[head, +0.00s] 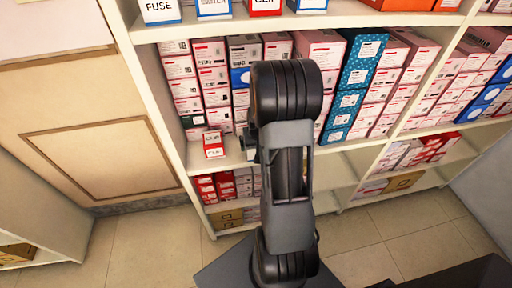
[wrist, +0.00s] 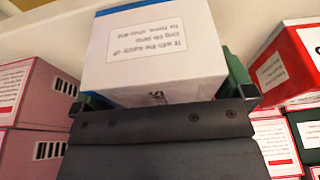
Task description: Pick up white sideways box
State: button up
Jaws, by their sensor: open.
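A white box (wrist: 155,45) with blue edges and a small printed label fills the top middle of the wrist view. The label's text is upside down in that view. My gripper (wrist: 163,88) is open, with a green-and-dark finger on either side of the box's near end. I cannot tell whether the fingers touch it. In the head view my gripper (head: 249,146) is mostly hidden by my arm, low in front of the middle shelf. I cannot pick out the white box there.
A red-and-white box (head: 213,144) stands at the shelf's front edge, left of my gripper. Stacked pink boxes (head: 212,76) and blue boxes (head: 354,72) crowd the shelf behind. In the wrist view a red box (wrist: 284,62) is close on the right.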

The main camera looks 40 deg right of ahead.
jog(key=shift+c, duration=0.2)
jog(key=c, duration=0.6)
jog(key=shift+c, duration=0.2)
jog(key=shift+r, duration=0.2)
